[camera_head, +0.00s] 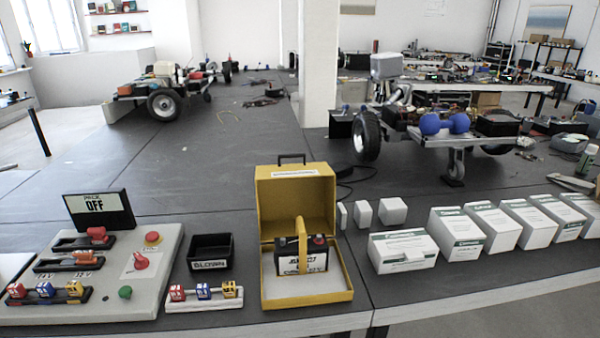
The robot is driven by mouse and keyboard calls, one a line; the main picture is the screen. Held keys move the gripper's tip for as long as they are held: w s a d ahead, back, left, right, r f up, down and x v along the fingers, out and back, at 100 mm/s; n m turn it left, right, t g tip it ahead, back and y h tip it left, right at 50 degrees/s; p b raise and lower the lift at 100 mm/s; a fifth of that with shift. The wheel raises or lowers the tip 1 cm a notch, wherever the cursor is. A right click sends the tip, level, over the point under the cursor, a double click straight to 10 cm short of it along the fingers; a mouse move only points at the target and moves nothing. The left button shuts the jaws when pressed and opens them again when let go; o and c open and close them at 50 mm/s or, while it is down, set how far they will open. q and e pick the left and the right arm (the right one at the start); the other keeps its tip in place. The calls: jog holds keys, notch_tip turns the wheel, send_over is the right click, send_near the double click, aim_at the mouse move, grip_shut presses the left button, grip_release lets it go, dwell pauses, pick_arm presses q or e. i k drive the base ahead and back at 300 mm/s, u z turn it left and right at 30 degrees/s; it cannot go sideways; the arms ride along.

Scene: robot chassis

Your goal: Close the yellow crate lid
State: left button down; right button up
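The yellow crate (342,296) stands near the table's front edge, in the middle of the head view. Its yellow lid (296,199) is open and stands upright at the back, with a black handle (291,159) on top and a white label. A black battery (286,258) with a yellow strap or handle (302,240) sits inside the crate. Neither of my grippers is in view.
A grey control panel (150,290) with switches and an OFF sign (97,206) lies left of the crate. A small black bin (210,251) and a block rack (205,302) stand between them. White boxes (403,252) line the right side. Wheeled chassis stand behind.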

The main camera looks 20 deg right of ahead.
aim_at(284, 192)
jog(key=k, duration=0.2)
jog(key=z, duration=1.55)
jog(key=i, duration=0.9)
jog(key=u, duration=1.95)
